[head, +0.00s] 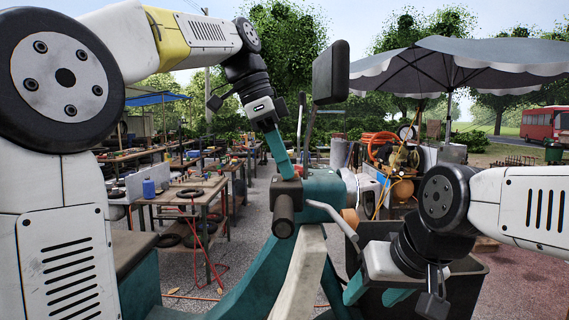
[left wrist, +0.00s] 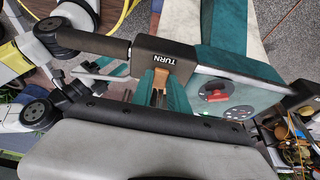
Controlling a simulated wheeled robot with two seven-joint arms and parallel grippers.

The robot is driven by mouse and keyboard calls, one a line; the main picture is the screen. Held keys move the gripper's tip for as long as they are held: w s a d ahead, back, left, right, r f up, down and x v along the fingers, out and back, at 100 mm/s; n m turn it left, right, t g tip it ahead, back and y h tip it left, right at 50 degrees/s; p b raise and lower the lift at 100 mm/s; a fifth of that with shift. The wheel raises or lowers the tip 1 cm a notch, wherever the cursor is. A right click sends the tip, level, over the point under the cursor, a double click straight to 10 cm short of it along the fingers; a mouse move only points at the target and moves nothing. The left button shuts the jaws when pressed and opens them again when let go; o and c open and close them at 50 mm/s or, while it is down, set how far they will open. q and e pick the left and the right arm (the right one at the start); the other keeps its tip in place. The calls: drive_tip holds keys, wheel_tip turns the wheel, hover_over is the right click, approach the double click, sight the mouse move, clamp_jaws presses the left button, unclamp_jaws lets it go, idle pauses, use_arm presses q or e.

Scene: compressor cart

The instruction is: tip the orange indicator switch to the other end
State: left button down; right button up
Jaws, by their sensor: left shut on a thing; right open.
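The orange indicator switch (left wrist: 165,62) shows as a small orange-tan piece under the word TURN on the dark switch housing (left wrist: 178,50), in the left wrist view. My left gripper (left wrist: 162,76) is shut on it; its teal fingers cover much of the switch, so which end it is tipped to cannot be told. In the head view my left gripper (head: 286,172) reaches down from above onto the dark housing (head: 287,190) beside the black handlebar grip (head: 284,215). The switch is hidden there. My right gripper (head: 372,292) is open and empty at the lower right, apart from the housing.
A black mirror (head: 331,72) on a stalk rises close beside my left gripper. The teal body panel (left wrist: 225,85) carries a red knob (left wrist: 216,96) and dials. A dark open bin (head: 460,290) stands behind my right gripper. Workbenches (head: 180,195) stand farther left.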

use_arm(q)
drive_tip(key=shift+d+r+y, duration=0.1)
drive_tip(key=shift+d+y, duration=0.4)
drive_tip(key=shift+y, duration=0.7)
drive_tip(key=shift+d+y, duration=0.15)
drive_tip(key=shift+y, duration=1.15)
drive_tip(key=c, duration=1.3)
unclamp_jaws()
